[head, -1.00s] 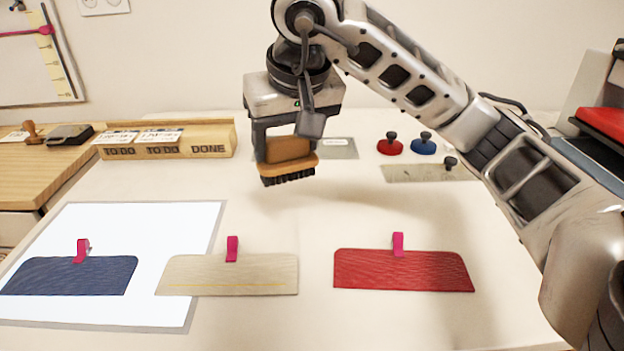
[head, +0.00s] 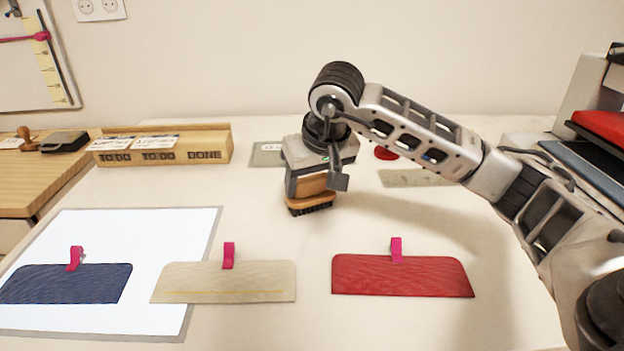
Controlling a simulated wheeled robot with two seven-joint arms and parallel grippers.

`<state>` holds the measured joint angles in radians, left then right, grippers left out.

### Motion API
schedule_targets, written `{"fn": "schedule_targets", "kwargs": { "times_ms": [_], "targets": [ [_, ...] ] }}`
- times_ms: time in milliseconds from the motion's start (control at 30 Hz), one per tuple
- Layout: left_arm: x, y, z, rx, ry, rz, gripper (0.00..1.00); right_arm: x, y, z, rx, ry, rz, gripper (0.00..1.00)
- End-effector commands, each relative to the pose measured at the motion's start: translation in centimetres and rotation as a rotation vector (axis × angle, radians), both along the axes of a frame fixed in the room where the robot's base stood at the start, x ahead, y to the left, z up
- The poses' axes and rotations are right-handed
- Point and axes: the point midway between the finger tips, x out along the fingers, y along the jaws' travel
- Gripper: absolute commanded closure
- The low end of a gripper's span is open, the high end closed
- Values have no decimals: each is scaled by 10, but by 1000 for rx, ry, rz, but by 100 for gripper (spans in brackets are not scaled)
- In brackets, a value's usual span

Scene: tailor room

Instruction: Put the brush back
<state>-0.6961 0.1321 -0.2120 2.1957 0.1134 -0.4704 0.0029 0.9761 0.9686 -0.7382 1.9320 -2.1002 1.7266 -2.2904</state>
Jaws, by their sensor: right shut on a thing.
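The brush (head: 311,203) has a tan wooden body and dark bristles facing down. My right gripper (head: 312,190) is shut on the brush's wooden body, near the middle of the table. The bristles are close to the tabletop; I cannot tell whether they touch it. A grey plate (head: 267,155) lies on the table behind the gripper, partly hidden by it. My left gripper is not in view.
Navy (head: 66,284), beige (head: 225,282) and red (head: 402,276) fabric pieces with pink clips lie in front. A wooden TO DO/DONE box (head: 165,146) stands back left. A red-topped knob (head: 386,153) and a flat metal plate (head: 415,178) lie behind my right arm. The table between is clear.

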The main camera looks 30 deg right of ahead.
Motion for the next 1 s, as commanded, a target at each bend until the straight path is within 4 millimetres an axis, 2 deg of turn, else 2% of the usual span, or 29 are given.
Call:
{"fn": "schedule_targets", "kwargs": {
  "times_ms": [233, 267, 300, 333, 567, 733, 1000],
  "targets": [
    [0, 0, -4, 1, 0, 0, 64, 0, 0, -5, 0, 0, 0, 62],
    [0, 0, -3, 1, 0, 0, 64, 0, 0, -3, 0, 1, 0, 30],
    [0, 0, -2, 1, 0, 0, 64, 0, 0, -3, 0, 1, 0, 19],
    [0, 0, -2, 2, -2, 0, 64, 0, 0, -3, 0, 1, 0, 17],
    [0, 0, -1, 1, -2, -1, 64, 0, 0, -3, 0, 1, 0, 17],
    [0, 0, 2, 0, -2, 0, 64, -2, 1, 8, 1, -1, 0, 17],
    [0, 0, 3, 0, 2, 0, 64, -23, 4, 59, -1, -5, 2, 17]
  ]
}}
